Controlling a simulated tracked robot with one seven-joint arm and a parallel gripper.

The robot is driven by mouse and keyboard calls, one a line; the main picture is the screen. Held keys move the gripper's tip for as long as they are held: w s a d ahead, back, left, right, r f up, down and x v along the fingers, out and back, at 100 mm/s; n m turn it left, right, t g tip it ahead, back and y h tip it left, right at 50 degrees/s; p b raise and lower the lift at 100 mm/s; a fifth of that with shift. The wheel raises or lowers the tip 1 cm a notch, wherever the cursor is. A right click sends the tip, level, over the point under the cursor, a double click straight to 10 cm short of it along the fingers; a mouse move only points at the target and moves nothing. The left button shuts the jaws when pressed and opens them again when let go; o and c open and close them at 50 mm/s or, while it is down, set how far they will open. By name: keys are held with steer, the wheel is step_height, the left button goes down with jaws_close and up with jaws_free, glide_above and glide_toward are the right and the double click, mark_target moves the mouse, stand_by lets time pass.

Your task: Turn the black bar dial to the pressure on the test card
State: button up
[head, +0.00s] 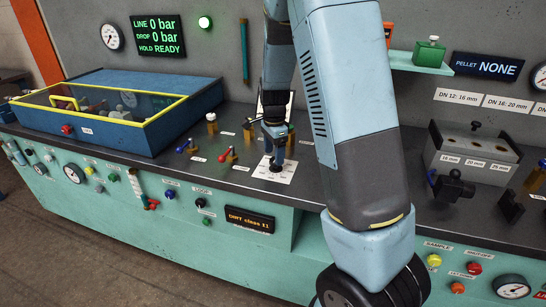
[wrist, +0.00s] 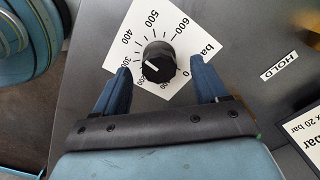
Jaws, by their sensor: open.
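The black bar dial (wrist: 158,62) sits on a white scale plate (wrist: 135,45) marked up to 600 bar, with 400, 500 and 600 readable. Its short white pointer mark points left, roughly between 300 and 400; the exact reading is unclear. My gripper (wrist: 161,80) is open, with its two blue fingers apart on either side of the dial; I cannot tell if they touch it. In the head view, my gripper (head: 276,160) is low over the white plate (head: 262,171). A card (wrist: 305,130) with "bar" and "x 20 bar" is cut off at right.
The display (head: 159,36) reads line 0 bar, drop 0 bar, hold ready. A red lever (head: 229,154) and a brass-coloured fitting (head: 249,131) stand left of my gripper. A blue box with a yellow-edged lid (head: 150,128) is further left. A HOLD label (wrist: 279,66) lies right of the dial.

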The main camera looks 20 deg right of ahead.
mark_target(274, 160)
step_height(274, 160, up, 12)
steer(key=shift+f, duration=0.2)
stand_by(0.4)
steer(key=f+n, duration=0.3)
steer(key=f, duration=0.1)
steer(key=f+n, duration=0.4)
steer(key=f, duration=0.1)
steer(key=f+n, duration=0.3)
steer(key=f, duration=0.2)
steer(key=shift+s+d+n, duration=0.15)
steer(key=shift+d+n, duration=0.05)
steer(key=shift+n, duration=0.2)
steer(key=shift+c, duration=0.5)
